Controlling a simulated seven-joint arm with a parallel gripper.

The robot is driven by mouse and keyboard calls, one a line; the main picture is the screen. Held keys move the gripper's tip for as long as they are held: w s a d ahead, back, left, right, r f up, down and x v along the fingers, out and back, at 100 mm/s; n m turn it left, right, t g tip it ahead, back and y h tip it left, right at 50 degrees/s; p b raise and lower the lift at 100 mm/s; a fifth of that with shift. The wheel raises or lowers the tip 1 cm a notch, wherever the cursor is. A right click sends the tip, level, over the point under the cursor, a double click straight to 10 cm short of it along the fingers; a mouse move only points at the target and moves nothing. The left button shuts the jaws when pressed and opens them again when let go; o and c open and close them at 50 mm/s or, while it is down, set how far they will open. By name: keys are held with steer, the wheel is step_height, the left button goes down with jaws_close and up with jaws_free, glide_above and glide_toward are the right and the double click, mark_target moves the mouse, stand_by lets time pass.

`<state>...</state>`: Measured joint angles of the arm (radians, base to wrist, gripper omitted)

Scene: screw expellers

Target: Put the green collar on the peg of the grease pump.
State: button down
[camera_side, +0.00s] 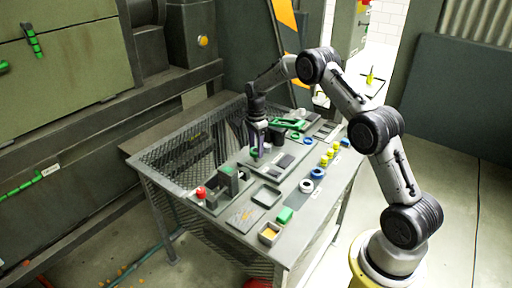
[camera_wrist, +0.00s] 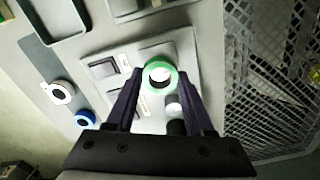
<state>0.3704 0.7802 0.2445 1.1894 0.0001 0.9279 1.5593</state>
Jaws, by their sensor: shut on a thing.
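My gripper (camera_side: 257,150) points down over the table, shut on the green collar (camera_wrist: 160,76). In the wrist view the collar sits between the fingertips (camera_wrist: 160,90), its opening facing the camera. In the side view it is a small green spot (camera_side: 254,154) at the fingertips. Below it is a light grey plate with dark blocks (camera_wrist: 105,69), which looks like the grease pump. A pale round post (camera_wrist: 173,106) shows between the fingers, just beside the collar. The collar's opening shows pale and dark areas; I cannot tell whether a peg is inside it.
A white ring (camera_side: 306,186) and a blue ring (camera_side: 317,173) lie on a dark strip. A red button (camera_side: 200,192) stands left. Mesh (camera_wrist: 262,70) borders the plate.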

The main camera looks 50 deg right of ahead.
steer(key=shift+f, duration=1.45)
stand_by(1.2)
steer(key=shift+c, duration=1)
jaws_free()
steer(key=shift+o, duration=0.4)
steer(key=shift+o, duration=0.6)
steer(key=shift+r, duration=4.5)
